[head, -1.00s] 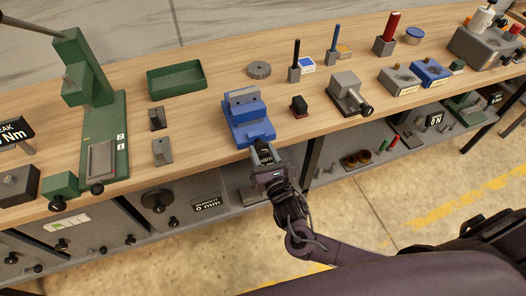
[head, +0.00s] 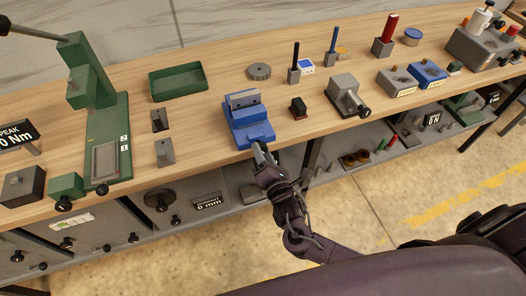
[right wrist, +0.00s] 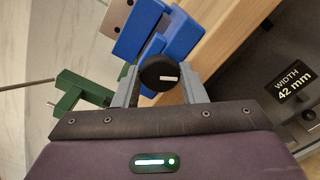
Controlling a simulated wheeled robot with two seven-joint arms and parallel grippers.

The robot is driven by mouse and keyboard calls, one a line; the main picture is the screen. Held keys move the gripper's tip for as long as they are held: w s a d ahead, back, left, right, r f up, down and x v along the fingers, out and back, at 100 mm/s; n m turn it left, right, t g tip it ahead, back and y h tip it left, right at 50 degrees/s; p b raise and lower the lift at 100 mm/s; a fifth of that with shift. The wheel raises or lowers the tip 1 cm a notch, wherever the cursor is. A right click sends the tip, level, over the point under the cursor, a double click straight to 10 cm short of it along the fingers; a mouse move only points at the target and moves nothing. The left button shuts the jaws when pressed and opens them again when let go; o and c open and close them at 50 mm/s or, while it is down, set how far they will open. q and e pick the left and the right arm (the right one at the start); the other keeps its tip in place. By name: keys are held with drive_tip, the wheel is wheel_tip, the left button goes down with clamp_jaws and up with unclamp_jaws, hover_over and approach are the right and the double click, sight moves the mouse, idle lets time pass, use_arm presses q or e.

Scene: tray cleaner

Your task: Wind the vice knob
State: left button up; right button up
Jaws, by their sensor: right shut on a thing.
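The blue vice (head: 250,122) stands at the front edge of the wooden bench, with grey jaw faces on top. It also shows in the right wrist view (right wrist: 172,33). Its round black knob (right wrist: 158,73) has a white mark and sits between the two grey fingers of my right gripper (right wrist: 160,85). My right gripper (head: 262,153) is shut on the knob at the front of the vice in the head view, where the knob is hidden. My left gripper is not in view.
A green press (head: 100,125) and green tray (head: 177,80) are on the left. A small dark block (head: 298,108) and grey clamp (head: 348,96) stand to the right. A lower shelf holds a display (right wrist: 289,83) reading "WIDTH 42 mm".

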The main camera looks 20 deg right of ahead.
drive_tip(key=m, duration=2.7)
drive_tip(key=shift+m, duration=0.3)
drive_tip(key=o, duration=1)
